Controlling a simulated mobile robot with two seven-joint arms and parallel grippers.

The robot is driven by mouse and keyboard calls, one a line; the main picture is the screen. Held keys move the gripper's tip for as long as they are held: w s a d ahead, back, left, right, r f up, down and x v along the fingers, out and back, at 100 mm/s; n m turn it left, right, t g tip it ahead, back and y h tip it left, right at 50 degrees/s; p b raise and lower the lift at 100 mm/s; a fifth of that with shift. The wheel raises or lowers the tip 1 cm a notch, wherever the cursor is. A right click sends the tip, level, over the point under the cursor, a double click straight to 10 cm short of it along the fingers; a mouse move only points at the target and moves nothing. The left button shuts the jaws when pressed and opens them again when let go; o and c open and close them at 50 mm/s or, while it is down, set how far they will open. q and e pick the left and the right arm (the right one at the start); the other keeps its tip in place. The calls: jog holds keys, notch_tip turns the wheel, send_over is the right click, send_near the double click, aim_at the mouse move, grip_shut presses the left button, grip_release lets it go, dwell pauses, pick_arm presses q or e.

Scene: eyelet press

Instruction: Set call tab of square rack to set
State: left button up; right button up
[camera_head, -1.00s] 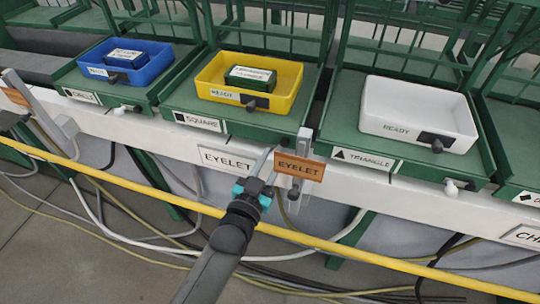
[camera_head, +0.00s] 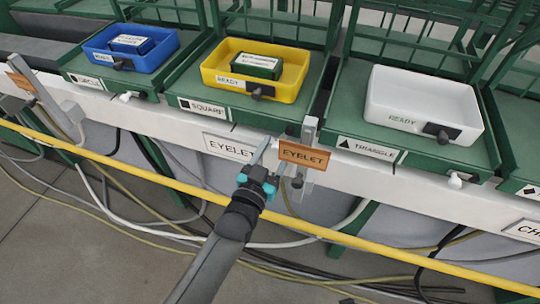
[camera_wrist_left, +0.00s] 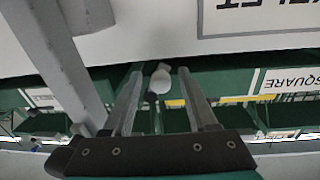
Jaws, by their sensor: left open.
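The square rack, labelled SQUARE (camera_head: 203,106), holds a yellow bin in the head view. My left gripper (camera_head: 268,154) is in front of the white rail, just left of the orange EYELET sign (camera_head: 304,155). In the left wrist view, a white knob-like tab (camera_wrist_left: 161,78) shows between the two open fingers of my left gripper (camera_wrist_left: 157,73), which are apart with nothing held. Whether the fingers touch it I cannot tell. In the head view this tab is hidden behind the sign and its post. My right gripper is not in view.
A grey post (camera_head: 309,135) carries the sign close to my left gripper. A yellow rail (camera_head: 150,185) runs below the rack front. The circle rack's white tab (camera_head: 127,97) and the triangle rack's white tab (camera_head: 456,181) stick out on either side. Cables hang below.

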pick_arm(q)
jog(key=shift+s+a, duration=0.1)
jog(key=shift+s, duration=0.15)
jog(key=p+v, duration=0.4)
jog(key=v, duration=1)
jog(key=shift+s+a, duration=0.15)
jog(key=shift+s, duration=0.15)
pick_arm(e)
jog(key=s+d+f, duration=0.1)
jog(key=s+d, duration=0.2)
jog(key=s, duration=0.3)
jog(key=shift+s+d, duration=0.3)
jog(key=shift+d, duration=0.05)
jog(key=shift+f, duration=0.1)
